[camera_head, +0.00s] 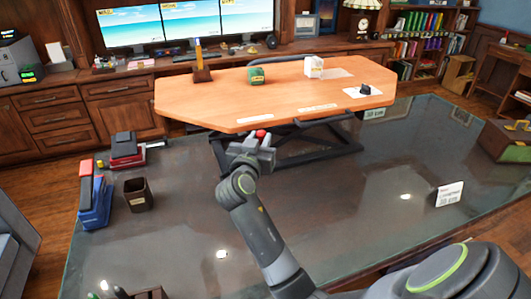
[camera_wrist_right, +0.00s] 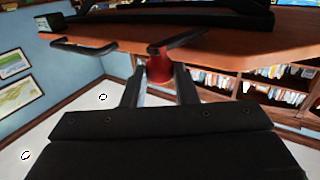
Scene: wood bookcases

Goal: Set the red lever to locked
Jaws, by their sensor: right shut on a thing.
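The red lever (camera_head: 261,133) shows as a small red knob just below the front edge of the wooden desktop (camera_head: 215,100). My right gripper (camera_head: 257,140) reaches up to it from the front. In the right wrist view the red lever (camera_wrist_right: 159,68) sits between the two fingers of my right gripper (camera_wrist_right: 160,80), under the desktop's underside. The fingers are shut on it and hide part of it. Pale labels (camera_head: 317,108) lie along the desktop's front edge; their text is too small to read. My left gripper is not in view.
A glass-topped table (camera_head: 330,210) fills the foreground, mostly clear on the right. A dark handle (camera_head: 325,119) hangs at the desktop's front edge, right of the lever.

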